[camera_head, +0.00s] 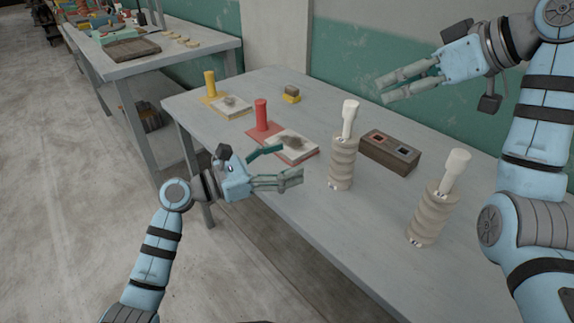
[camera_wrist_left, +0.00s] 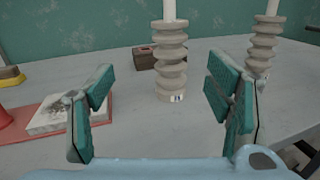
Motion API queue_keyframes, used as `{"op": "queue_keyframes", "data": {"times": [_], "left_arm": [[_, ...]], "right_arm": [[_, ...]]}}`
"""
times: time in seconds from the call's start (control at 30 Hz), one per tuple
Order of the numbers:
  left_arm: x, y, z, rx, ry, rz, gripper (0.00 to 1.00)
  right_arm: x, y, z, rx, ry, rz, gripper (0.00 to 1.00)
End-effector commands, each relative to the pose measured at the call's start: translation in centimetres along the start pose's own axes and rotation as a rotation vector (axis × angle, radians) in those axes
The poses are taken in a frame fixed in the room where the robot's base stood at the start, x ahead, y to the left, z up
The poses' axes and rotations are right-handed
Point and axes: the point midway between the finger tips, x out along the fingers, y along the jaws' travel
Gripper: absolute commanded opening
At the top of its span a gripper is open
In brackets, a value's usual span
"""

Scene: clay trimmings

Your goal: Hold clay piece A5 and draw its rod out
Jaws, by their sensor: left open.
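Two ribbed grey-brown clay pieces stand upright on the table, each with a pale rod in its top. The left piece (camera_head: 342,163) has a white-headed rod (camera_head: 349,118); the right piece (camera_head: 431,214) has a similar rod (camera_head: 454,172). Small labels at their bases are too small to read, so I cannot tell which is A5. My left gripper (camera_head: 284,164) is open and empty, left of the left piece. In the left wrist view that piece (camera_wrist_left: 171,68) shows beyond and between the fingers, untouched. My right gripper (camera_head: 382,90) is open, raised above the table's back edge, touching nothing.
Red (camera_head: 262,116) and yellow (camera_head: 210,84) posts stand on coloured plates beside smudged pale slabs (camera_head: 296,147). A small yellow-and-brown block (camera_head: 291,94) lies behind. The table's front is clear.

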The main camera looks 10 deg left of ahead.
Motion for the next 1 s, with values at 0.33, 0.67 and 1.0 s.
{"op": "queue_keyframes", "data": {"times": [0.33,0.67,1.0], "left_arm": [[5.3,-1.4,-0.8,-0.053,0.035,-0.051,0.73],[13.2,-1.7,-1.2,-0.050,0.039,-0.049,0.73],[14.5,-1.7,-1.3,-0.048,0.041,-0.048,0.73]], "right_arm": [[0.0,0.0,0.0,0.000,0.000,0.000,0.33],[0.0,0.0,0.0,0.000,0.000,0.000,0.33],[0.0,0.0,0.0,0.000,0.000,0.000,0.33]]}}
